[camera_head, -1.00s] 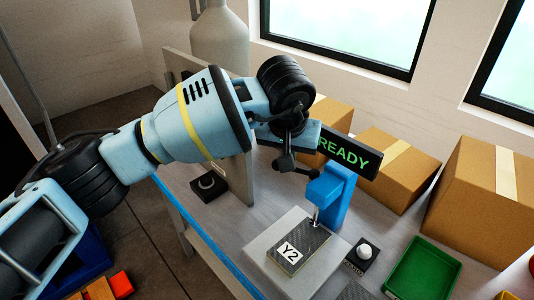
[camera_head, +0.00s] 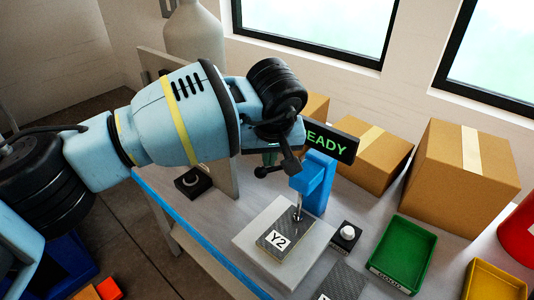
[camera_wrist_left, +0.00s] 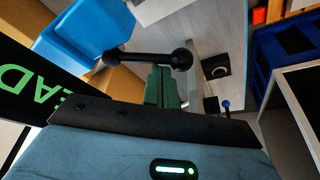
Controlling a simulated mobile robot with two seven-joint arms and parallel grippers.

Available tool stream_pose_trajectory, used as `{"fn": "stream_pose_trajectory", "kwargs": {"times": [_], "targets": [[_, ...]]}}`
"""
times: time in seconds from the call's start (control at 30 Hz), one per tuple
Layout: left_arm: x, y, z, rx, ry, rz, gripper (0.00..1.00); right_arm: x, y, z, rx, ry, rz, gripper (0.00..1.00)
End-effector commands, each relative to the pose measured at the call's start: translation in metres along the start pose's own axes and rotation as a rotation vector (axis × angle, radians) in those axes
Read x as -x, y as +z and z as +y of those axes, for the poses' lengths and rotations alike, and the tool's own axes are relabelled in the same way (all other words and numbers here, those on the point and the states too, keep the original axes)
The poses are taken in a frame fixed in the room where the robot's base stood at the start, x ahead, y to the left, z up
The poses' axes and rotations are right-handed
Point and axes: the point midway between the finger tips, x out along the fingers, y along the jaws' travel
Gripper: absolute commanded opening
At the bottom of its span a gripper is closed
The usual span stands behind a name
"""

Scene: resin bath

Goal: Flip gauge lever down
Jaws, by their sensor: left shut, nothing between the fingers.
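The blue gauge stand (camera_head: 316,185) stands on the bench, its thin metal probe coming down at the back edge of the dark plate marked Y2 (camera_head: 270,252). The black gauge lever (camera_head: 262,172) with a ball knob sticks out to the left of the blue head, nearly level. In the wrist view the lever (camera_wrist_left: 150,60) crosses close to my left gripper's green fingertips (camera_wrist_left: 160,88). My left gripper (camera_head: 270,158) is shut and empty beside the lever; most of it is hidden by my wrist in the head view. I cannot tell whether it touches the lever. My right gripper is out of view.
A black sign reading READY (camera_head: 335,145), partly covered by my arm, stands behind the gauge. Cardboard boxes (camera_head: 425,190) line the back. A white button (camera_head: 347,233), a green tray (camera_head: 400,252) and a yellow tray (camera_head: 490,283) lie to the right.

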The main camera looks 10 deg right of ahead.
Motion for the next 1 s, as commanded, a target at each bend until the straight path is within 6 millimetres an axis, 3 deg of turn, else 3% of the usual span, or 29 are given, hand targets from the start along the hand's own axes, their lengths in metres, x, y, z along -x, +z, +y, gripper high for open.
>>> {"fn": "stream_pose_trajectory", "kwargs": {"times": [0.57,1.0], "targets": [[0.003,0.000,0.000,-0.001,0.001,0.000,0.00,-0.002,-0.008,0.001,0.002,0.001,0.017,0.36],[0.063,0.000,0.000,-0.001,0.002,0.002,0.00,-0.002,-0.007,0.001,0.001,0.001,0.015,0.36]]}}
